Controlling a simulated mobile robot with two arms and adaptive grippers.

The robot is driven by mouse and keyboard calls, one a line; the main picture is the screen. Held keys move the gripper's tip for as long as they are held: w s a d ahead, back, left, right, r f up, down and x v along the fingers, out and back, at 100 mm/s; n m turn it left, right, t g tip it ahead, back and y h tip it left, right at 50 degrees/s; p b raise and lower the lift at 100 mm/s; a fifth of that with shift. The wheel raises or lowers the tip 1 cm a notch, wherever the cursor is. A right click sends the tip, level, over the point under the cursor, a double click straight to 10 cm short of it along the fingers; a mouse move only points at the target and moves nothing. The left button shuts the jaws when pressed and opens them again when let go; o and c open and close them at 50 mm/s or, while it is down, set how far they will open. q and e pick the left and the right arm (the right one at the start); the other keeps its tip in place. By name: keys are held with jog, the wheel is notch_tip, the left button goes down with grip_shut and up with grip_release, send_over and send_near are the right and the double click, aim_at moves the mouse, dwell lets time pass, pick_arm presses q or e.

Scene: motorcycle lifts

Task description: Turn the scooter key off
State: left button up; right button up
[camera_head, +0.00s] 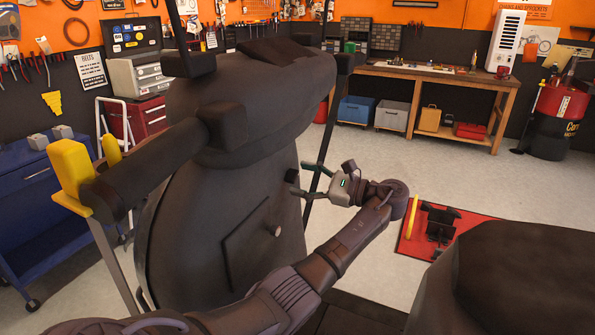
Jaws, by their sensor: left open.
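The dark scooter (200,215) fills the middle left, with its handlebar (150,165) and upper cowl (240,95) above a broad front panel. A small round knob (276,231) sits on a square flap of that panel. I cannot make out the key; it may be hidden by the gripper or too dark to tell. My left arm reaches up from the bottom, and my left gripper (297,183) is open at the panel's right edge, its fingers pointing left towards the scooter. I cannot tell if the fingers touch it. My right gripper is out of view.
The dark scooter seat (520,280) fills the lower right. A red lift plate (470,228) with a yellow bar lies on the floor behind. A blue cabinet (45,200) stands left, a workbench (440,75) at the back. The pale floor between is clear.

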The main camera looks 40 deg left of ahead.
pick_arm(q)
jog(key=shift+x, duration=0.9)
jog(key=shift+c, duration=0.2)
jog(key=c, duration=1.1)
